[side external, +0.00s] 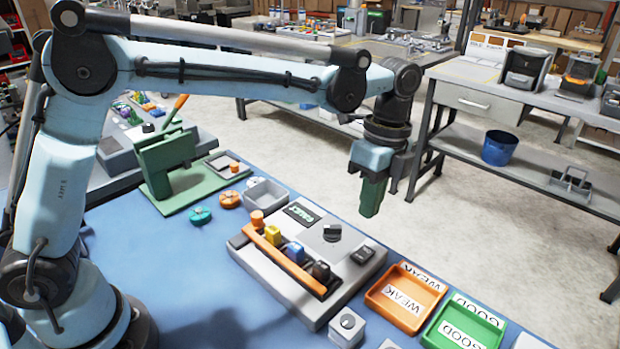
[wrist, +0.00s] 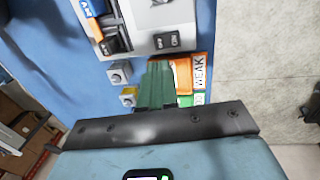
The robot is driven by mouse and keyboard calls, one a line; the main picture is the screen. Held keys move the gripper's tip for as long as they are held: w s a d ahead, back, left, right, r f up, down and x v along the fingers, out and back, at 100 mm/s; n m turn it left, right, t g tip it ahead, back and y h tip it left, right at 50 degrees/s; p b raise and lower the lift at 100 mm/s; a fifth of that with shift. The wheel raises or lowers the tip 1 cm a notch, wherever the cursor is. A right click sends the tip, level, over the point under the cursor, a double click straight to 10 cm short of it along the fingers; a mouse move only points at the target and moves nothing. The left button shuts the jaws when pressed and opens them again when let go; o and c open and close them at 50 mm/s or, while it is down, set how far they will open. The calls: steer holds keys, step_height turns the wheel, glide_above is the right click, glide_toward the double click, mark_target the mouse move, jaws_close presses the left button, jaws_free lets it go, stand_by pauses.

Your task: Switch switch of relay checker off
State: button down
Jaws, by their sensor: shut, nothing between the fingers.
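The relay checker (side external: 300,308) is a grey box on the blue table with a small display, a round dark knob (side external: 332,232) and a row of coloured relays behind an orange bar. Its small dark switch (side external: 362,254) sits at the right corner of the top; in the wrist view the switch (wrist: 167,41) shows light lettering. I cannot tell which way it is set. My gripper (side external: 369,212) has green fingers, shut and empty, pointing down above the checker's far right side, apart from it. In the wrist view the fingers (wrist: 158,64) overlap the orange tray, below the switch.
An orange WEAK tray (side external: 405,297) and a green GOOD tray (side external: 464,325) stand right of the checker. A grey button box (side external: 347,326) is close in front. A green lever press (side external: 168,160) stands at the left. The air around my gripper is clear.

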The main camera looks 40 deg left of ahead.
mark_target(359, 254)
steer(key=f, duration=0.5)
steer(key=s+f, duration=0.1)
steer(key=f, duration=0.2)
steer(key=shift+s+f, duration=0.1)
steer(key=shift+f, duration=0.2)
steer(key=shift+s+f+t, duration=0.1)
steer(key=shift+f+t, duration=0.15)
steer(key=shift+t, duration=0.05)
steer(key=shift+w+r, duration=0.1)
steer(key=shift+w, duration=0.75)
steer(key=shift+r, duration=0.15)
step_height(359, 254, up, 14)
steer(key=w, duration=0.2)
